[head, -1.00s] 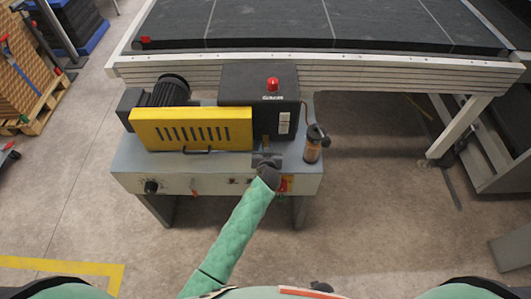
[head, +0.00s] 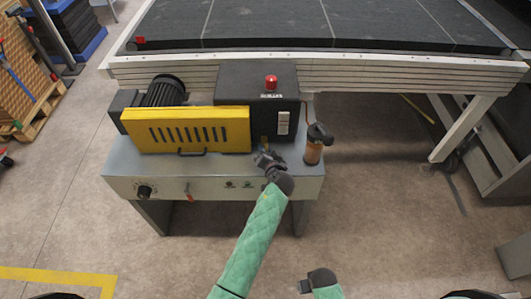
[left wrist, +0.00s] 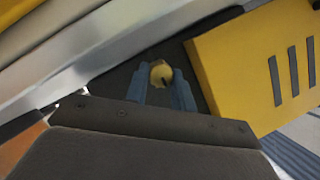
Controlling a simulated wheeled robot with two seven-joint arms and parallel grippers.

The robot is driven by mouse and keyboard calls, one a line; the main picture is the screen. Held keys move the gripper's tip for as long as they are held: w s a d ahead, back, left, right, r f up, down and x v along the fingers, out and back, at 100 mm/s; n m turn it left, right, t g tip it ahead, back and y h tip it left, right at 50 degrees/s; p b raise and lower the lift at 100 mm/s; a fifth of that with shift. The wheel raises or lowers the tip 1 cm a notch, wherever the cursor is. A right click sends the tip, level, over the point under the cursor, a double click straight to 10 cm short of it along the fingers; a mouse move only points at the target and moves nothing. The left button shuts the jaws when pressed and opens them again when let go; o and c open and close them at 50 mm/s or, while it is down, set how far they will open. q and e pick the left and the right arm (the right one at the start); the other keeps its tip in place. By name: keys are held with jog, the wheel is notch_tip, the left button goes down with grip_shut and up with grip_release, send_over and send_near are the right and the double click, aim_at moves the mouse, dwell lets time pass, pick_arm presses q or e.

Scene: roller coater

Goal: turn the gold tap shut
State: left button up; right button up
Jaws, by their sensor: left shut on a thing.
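The gold tap (left wrist: 161,73) shows in the left wrist view as a small rounded gold piece with a dark slot, between the two blue fingertips. In the head view a bit of gold (head: 264,141) shows at the foot of the black box, just beyond my left gripper (head: 263,154). My left gripper (left wrist: 162,92) is shut on the tap, with a finger on either side of it. The tap's lower part is hidden. My right gripper (head: 307,284) is low in the head view, away from the machine; its fingers are too small to judge.
The grey machine bench (head: 125,170) carries a yellow guard (head: 200,132), a black box (head: 245,85) with a red lamp (head: 271,82), and a brown bottle (head: 313,152) close right of my left gripper. A long conveyor (head: 310,25) stands behind.

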jog(key=shift+w+r, duration=0.1)
jog(key=shift+r, duration=0.25)
pick_arm(q)
jog(key=o, duration=1)
pick_arm(e)
jog(key=shift+a, duration=0.1)
